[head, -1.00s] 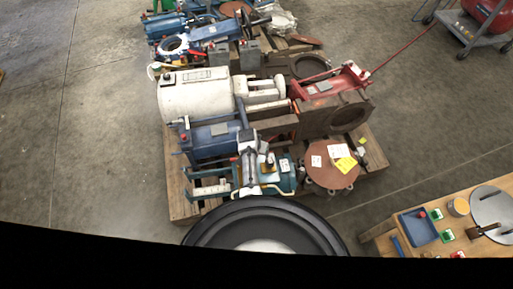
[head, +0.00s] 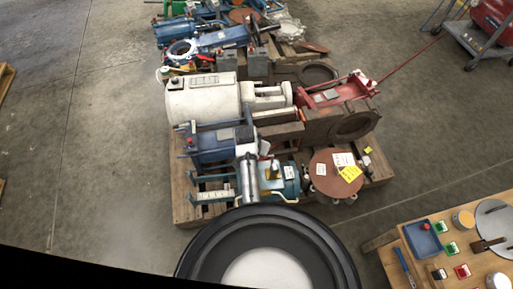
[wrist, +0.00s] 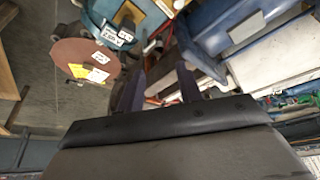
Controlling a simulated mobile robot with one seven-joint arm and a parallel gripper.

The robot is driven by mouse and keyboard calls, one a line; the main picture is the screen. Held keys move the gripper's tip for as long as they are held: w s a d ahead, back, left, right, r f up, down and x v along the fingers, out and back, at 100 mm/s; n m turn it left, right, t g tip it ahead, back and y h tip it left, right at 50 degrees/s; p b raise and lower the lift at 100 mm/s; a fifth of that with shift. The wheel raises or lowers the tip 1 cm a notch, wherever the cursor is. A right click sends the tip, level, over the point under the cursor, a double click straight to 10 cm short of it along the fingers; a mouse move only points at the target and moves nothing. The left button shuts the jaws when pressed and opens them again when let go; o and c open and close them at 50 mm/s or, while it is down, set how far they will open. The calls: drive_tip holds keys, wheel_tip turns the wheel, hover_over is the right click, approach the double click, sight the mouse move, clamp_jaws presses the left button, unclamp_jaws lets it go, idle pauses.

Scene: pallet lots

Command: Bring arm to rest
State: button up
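My gripper (wrist: 155,75) shows in the wrist view as two dark fingers standing apart, with nothing seen between them. It is tilted over the pallet load, with blue equipment (wrist: 250,40) beyond the fingers to the right and a brown round disc (wrist: 84,60) with white and yellow labels to the left. In the head view a large black round part of my arm fills the bottom middle, in front of the pallet's near edge. I cannot make out the gripper's fingers clearly there.
A wooden pallet (head: 186,207) carries a white cylinder machine (head: 203,98), a blue motor (head: 212,145), a teal unit (head: 282,180), a red jack (head: 335,93) and the labelled disc (head: 333,165). A wooden table (head: 395,262) with small items stands at right. Bare floor (head: 100,120) lies left.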

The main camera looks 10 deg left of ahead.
drive_tip(key=shift+s+r, duration=0.25)
drive_tip(key=shift+r, duration=0.3)
drive_tip(key=shift+a, duration=0.1)
